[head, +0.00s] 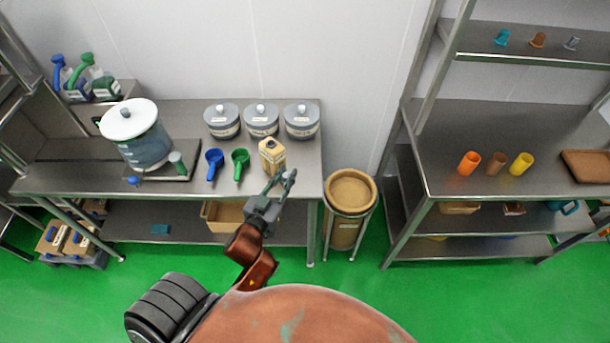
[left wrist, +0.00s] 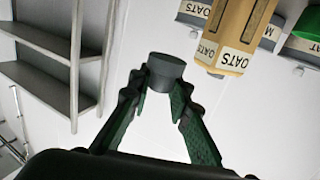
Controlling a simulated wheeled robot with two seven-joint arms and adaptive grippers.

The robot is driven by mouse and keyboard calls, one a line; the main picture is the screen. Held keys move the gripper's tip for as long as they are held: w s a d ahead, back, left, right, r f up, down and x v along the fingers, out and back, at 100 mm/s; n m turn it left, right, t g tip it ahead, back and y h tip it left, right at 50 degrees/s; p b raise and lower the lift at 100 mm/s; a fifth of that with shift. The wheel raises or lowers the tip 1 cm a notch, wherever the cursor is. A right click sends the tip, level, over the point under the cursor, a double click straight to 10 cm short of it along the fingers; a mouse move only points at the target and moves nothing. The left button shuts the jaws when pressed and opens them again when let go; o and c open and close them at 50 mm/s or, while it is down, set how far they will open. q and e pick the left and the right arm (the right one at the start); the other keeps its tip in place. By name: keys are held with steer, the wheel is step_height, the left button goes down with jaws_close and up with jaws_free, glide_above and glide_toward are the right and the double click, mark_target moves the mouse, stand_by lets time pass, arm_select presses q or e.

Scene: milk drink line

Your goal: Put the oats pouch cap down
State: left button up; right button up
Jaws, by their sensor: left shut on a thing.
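My left gripper (head: 282,182) is over the front right part of the left table, just in front of the oats pouch (head: 272,158). In the left wrist view its fingertips are shut on a small dark grey round cap (left wrist: 166,68), clear of the pouch. The cap cannot be made out in the head view. The pouch is tan and stands upright on the table; its OATS label shows in the left wrist view (left wrist: 238,60). My right gripper is not in view.
Blue (head: 214,163) and green (head: 240,163) scoops lie left of the pouch. Three grey lidded jars (head: 261,121) stand behind. A white-lidded vessel (head: 142,145) is farther left. Bare steel table (head: 307,163) lies right of the pouch; a brown bin (head: 351,190) stands beyond the table's edge.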

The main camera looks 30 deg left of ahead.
arm_select(q)
steer(key=w+a+f+b, duration=0.1)
steer(key=w+a+f, duration=0.15)
steer(key=w, duration=0.55)
steer(key=b, duration=0.2)
glide_above(304, 172)
steer(key=s, duration=0.1)
step_height(304, 172, down, 6)
steer(key=shift+d+f, duration=0.1)
steer(key=shift+w+f, duration=0.55)
step_height(304, 172, down, 3)
steer(key=shift+f+b, duration=0.15)
steer(key=shift+b, duration=0.55)
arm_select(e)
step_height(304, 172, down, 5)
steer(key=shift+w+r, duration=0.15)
arm_select(q)
steer(key=o, duration=0.7)
steer(key=shift+o, duration=0.3)
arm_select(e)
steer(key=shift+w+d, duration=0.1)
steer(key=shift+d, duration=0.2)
